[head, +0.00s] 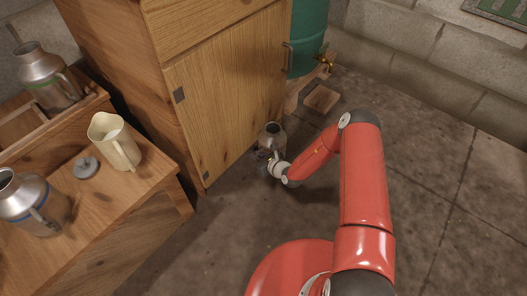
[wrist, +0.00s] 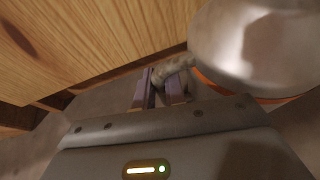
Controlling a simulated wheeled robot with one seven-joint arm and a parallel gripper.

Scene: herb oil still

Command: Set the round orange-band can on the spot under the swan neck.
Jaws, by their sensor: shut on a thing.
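The metal can (head: 271,135) is in front of the wooden cabinet's door, low by the floor; I cannot tell whether it touches the floor. The wrist view shows the can (wrist: 262,45) large at upper right, with an orange band along its lower edge. My gripper (wrist: 160,82) is shut on a greyish part beside the can's body, which looks like its handle. In the head view my gripper (head: 274,165) is at the can's near side, partly hidden by my arm. I cannot make out a swan neck or the spot under it.
A wooden cabinet (head: 225,95) stands close beside the can. Behind are a green barrel (head: 308,40) with a brass tap (head: 326,60) and a square wooden tray (head: 321,98). A blue-band can (head: 35,205), cream jug (head: 115,145) and green-band can (head: 48,80) stand left. Floor at right is clear.

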